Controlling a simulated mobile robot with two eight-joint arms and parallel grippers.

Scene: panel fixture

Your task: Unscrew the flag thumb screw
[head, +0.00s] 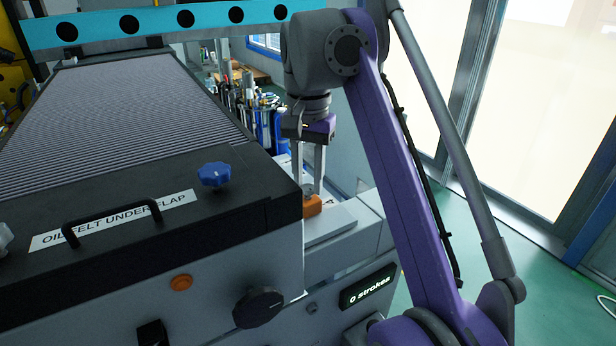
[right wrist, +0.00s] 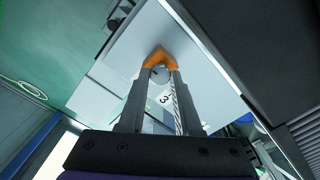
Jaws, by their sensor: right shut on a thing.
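A small orange block (head: 315,204) sits on a pale grey ledge at the machine's right side. A small grey round piece, which looks like the flag thumb screw (right wrist: 160,74), shows against the orange block (right wrist: 158,57) in the right wrist view. My right gripper (head: 309,188) reaches down from above, with its fingertips at the orange block. In the right wrist view its two fingers (right wrist: 159,76) are shut on the thumb screw, one on each side. The fingers partly hide the screw, and its thread cannot be seen. My left gripper is not in view.
A black-edged cover with a blue knob (head: 214,175), a black handle (head: 112,220) and a label lies left of the ledge. A black knob (head: 260,307) and a "0 strokes" display (head: 369,287) are on the front. Bottles (head: 265,115) stand behind.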

